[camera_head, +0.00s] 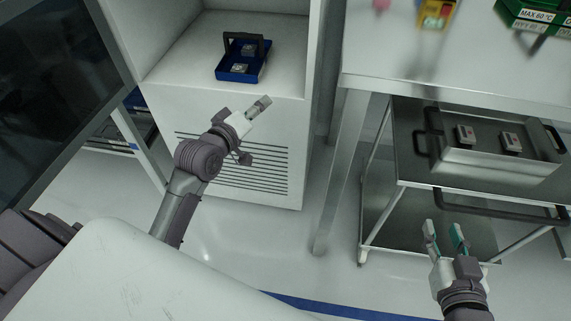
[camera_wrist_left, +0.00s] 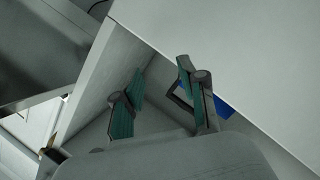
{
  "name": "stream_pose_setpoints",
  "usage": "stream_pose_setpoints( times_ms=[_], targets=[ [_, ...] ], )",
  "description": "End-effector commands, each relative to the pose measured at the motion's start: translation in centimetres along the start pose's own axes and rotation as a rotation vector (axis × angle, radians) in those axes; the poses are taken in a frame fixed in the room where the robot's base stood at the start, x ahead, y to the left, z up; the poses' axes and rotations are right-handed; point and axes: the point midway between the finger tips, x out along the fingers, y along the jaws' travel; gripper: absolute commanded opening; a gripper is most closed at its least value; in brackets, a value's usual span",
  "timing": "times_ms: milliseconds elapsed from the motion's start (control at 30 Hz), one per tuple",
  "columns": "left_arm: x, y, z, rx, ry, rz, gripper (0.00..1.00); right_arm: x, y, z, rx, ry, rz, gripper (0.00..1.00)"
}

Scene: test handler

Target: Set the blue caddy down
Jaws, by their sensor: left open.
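The blue caddy (camera_head: 226,75) rests on the floor of an open white cabinet chamber. Its black handle (camera_head: 258,45) stands up over it, and two small metallic pieces lie inside. My left gripper (camera_head: 258,108) is outside, in front of and below the caddy in the head view, apart from it and empty. In the left wrist view, my left gripper (camera_wrist_left: 158,88) has its fingers apart. My right gripper (camera_head: 444,236) is open and empty near the steel cart.
The white cabinet (camera_head: 290,120) has a vented front and a dark open door (camera_head: 60,80) on the left. A steel cart (camera_head: 385,205) carries a metal tray (camera_head: 490,165) with two small pieces. A grey table (camera_head: 450,60) stands at the upper right.

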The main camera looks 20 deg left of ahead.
Motion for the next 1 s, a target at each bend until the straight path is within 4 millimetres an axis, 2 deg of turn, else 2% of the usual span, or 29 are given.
stream_pose_setpoints(
  times_ms=[33, 100, 200, 300, 433, 1000],
  targets=[
    [-2.2, 0.8, 4.3, 0.172, -0.058, -0.003, 0.42, 0.0, 0.0, 0.0, 0.0, 0.0, 0.0, 0.4],
    [-5.1, 2.3, 8.6, 0.414, -0.115, 0.008, 0.42, 0.0, 0.0, 0.0, 0.0, 0.001, 0.0, 0.4],
    [-8.9, 4.5, 12.7, 0.692, -0.165, 0.038, 0.42, 0.0, 0.0, 0.0, 0.0, 0.001, 0.0, 0.4],
    [-11.4, 5.9, 14.4, 0.861, -0.185, 0.058, 0.42, 0.0, 0.0, 0.0, 0.0, 0.001, 0.0, 0.4],
    [-12.4, 6.5, 14.9, 0.942, -0.189, 0.067, 0.42, 0.0, 0.0, -0.1, 0.0, 0.001, 0.0, 0.4],
    [-12.3, 6.5, 14.9, 0.943, -0.19, 0.066, 0.42, 0.0, 0.0, -0.1, 0.0, 0.0, -0.001, 0.4]
  ],
)
